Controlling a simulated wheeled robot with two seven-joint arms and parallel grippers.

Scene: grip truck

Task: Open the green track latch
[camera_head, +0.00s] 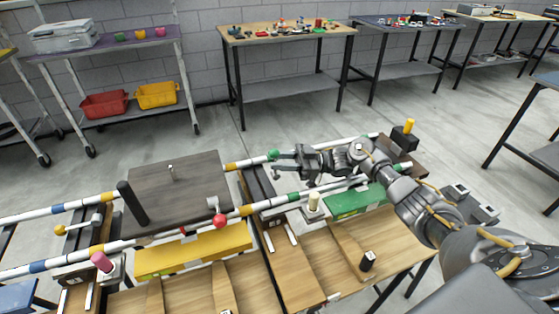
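My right gripper (283,167) reaches in from the right over the far rail, its fingers pointing left. The two fingers look spread, with nothing clearly between them. A small green knob-like part (273,154) sits on the far white rail just beyond the fingertips, close to the upper finger. I cannot tell whether they touch, or whether this part is the latch knob or a rail band. My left gripper is not in view.
A red ball-ended latch (219,221) and a yellow ball-ended latch (60,230) sit along the track. A dark plate (175,185) with a black post covers the middle left. A cream peg (314,202) stands near my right arm. Shelves and tables are far behind.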

